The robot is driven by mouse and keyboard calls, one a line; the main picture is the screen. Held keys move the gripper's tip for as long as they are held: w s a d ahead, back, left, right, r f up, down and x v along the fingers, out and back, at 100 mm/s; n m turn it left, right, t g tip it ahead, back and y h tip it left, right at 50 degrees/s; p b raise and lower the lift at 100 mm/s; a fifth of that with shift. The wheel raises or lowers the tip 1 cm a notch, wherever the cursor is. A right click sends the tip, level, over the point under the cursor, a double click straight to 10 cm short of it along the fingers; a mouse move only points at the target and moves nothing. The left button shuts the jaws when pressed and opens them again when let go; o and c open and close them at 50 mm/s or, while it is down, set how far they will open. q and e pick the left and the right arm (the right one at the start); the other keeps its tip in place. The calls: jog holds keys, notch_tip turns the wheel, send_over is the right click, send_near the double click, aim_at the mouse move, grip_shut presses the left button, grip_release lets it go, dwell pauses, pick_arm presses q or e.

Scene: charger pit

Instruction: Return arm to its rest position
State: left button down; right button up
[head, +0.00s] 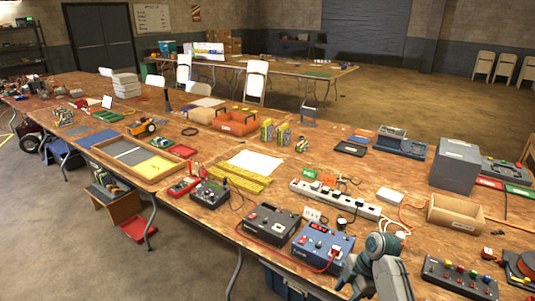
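One of my arms shows at the lower right, with a grey-teal bent joint in front of the table's near edge. I cannot make out gripper fingers on it, and its lower parts run out of the bottom of the picture. No second arm is in view. Close to the left of this arm is a blue power unit (321,246) with a red display and a red-and-white piece on top. A dark grey unit (270,224) sits left of it. A white power strip (335,199) lies behind them with plugs and cables.
The long wooden table (212,216) is crowded. An open cardboard box (455,214), a grey box (455,166) and a button panel (459,279) are at right. A red multimeter (186,185) and yellow rulers (240,178) lie left of centre.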

jog(key=s+d+f+m+h, duration=0.15)
jog(key=s+f+m, duration=0.25)
jog(key=f, duration=0.7)
jog(key=s+d+f+m, duration=0.2)
jog(key=s+f+m, duration=0.15)
jog(key=f, duration=0.65)
jog(key=s+d+f+m+h, duration=0.1)
jog(key=s+f+m, duration=0.3)
jog(key=f, duration=0.7)
pick_arm(q)
jog(key=shift+w+f+b, duration=0.65)
jog(key=shift+f+b, duration=0.15)
jog(key=shift+b, duration=0.05)
pick_arm(e)
jog(key=s+d+f+m+h, duration=0.1)
jog(key=s+f, duration=0.5)
jog(key=s, duration=0.6)
jog(key=s+d+f+m+t, duration=0.1)
jog(key=s+f, duration=0.5)
jog(key=s, duration=0.6)
jog(key=s+d+f+m+h, duration=0.1)
jog(key=s+d+f+m, duration=0.2)
jog(key=s, duration=0.9)
notch_tip(320, 180, down, 4)
jog(key=shift+s+f+m+t+h, duration=0.1)
jog(key=shift+s+m+t+h, duration=0.3)
jog(key=shift+m, duration=0.65)
